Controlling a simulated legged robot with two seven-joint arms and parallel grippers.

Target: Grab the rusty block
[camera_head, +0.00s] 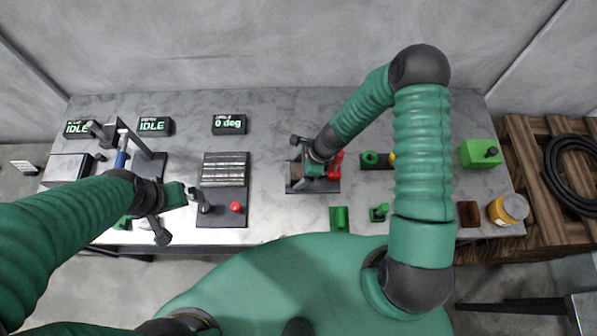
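The rusty block (469,214) is a small dark brown block at the front right of the grey table (275,130), left of a yellow-orange round container (508,209). Nothing of mine touches it. My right gripper (312,168) is well to the left, over a dark fixture with a red part (336,160); its fingers are too small and covered to read. My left gripper (188,196) is at the left, beside a grooved dark panel (224,190); whether it is open or shut does not show.
A green box (479,154) stands behind the rusty block. Small green pieces (339,218) sit near the front edge. Displays (229,124) stand along the back. A wooden pallet with a black hose (575,170) is right of the table. My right arm covers part of the table's right half.

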